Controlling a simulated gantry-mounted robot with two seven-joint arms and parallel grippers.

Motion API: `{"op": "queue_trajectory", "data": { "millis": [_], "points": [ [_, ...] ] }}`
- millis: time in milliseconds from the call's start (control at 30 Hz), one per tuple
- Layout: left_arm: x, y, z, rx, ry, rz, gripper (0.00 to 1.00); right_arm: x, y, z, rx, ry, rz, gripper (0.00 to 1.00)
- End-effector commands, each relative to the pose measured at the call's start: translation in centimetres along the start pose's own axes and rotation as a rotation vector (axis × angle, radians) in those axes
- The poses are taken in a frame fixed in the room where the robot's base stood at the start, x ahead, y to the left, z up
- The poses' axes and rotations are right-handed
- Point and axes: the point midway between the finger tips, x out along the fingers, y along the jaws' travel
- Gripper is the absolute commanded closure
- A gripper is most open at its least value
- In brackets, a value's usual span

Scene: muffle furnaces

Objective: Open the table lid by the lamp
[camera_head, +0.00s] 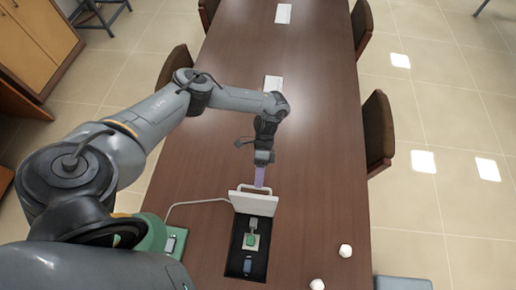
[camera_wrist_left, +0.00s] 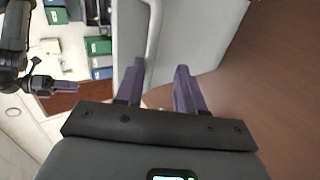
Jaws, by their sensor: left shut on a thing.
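The table lid (camera_head: 262,205) is a pale grey panel with a thin rim or handle bar. It stands raised at the back of a dark rectangular opening in the brown table. The lid also shows in the left wrist view (camera_wrist_left: 205,30). My left gripper (camera_head: 259,184) reaches down behind the lid's upper edge. The lamp seems to be the green-based object (camera_head: 158,238), partly hidden by my arm. My right gripper (camera_wrist_left: 62,87) shows small in the left wrist view; its jaws are unclear.
The dark opening (camera_head: 234,259) holds sockets and a green plug. A pale cable (camera_head: 188,203) runs to it from the green base. Two white round objects (camera_head: 345,251) lie at the right. Chairs (camera_head: 376,130) flank the table. The far table is mostly clear.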

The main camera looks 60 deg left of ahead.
Motion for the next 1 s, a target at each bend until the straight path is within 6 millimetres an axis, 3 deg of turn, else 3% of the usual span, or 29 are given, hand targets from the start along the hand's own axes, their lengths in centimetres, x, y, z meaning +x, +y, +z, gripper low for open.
{"op": "queue_trajectory", "data": {
  "millis": [33,567,600,700,800,1000],
  "points": [
    [1.38,-1.33,0.42,-0.001,-0.011,-0.012,1.0,0.56,0.02,0.19,-0.001,0.0,0.001,0.57],
    [1.72,-1.09,0.34,0.0,-0.011,0.009,1.0,0.62,-0.03,0.22,0.003,0.0,-0.001,0.57],
    [1.72,-1.09,0.34,0.0,-0.012,0.009,0.62,0.61,-0.09,0.2,0.004,0.0,-0.003,0.57],
    [1.68,-1.05,0.34,0.001,-0.011,0.009,0.51,0.57,-0.17,0.17,0.007,0.001,-0.005,0.57],
    [1.59,-1.02,0.35,0.001,-0.011,0.008,0.48,0.54,-0.15,0.24,0.008,-0.001,-0.005,0.57],
    [1.48,-0.96,0.37,0.001,-0.009,0.008,0.55,0.46,-0.19,0.2,0.008,-0.001,-0.006,0.57]
  ]
}}
